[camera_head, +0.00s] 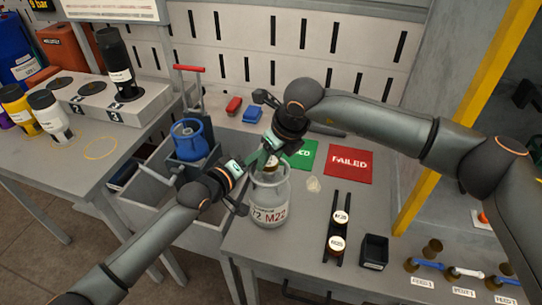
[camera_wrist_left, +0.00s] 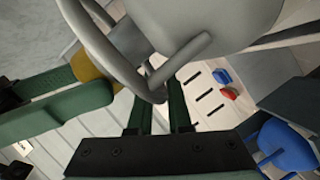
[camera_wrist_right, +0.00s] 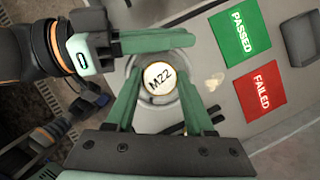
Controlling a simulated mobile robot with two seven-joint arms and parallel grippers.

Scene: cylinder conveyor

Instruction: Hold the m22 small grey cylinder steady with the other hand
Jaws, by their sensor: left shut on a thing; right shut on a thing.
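The M22 small grey cylinder (camera_head: 268,214) stands upright on the grey table. A round cap marked M22 (camera_wrist_right: 158,78) is at its top. My right gripper (camera_head: 268,158) is above the cylinder, pointing down, with its fingers shut on the M22 cap; they also show in the right wrist view (camera_wrist_right: 160,97). My left gripper (camera_head: 243,169) reaches in from the left, shut on the cylinder's collar. In the left wrist view, the left fingers (camera_wrist_left: 157,108) meet the curved grey metal of the cylinder (camera_wrist_left: 225,18). The exact left contact is partly hidden.
A green PASSED mat (camera_wrist_right: 240,32) and a red FAILED mat (camera_head: 349,161) lie right of the cylinder. A black rack (camera_head: 329,248) holds two M20 caps, with a small black tray (camera_head: 375,252) beside it. A blue cylinder (camera_head: 189,140) stands behind my left arm.

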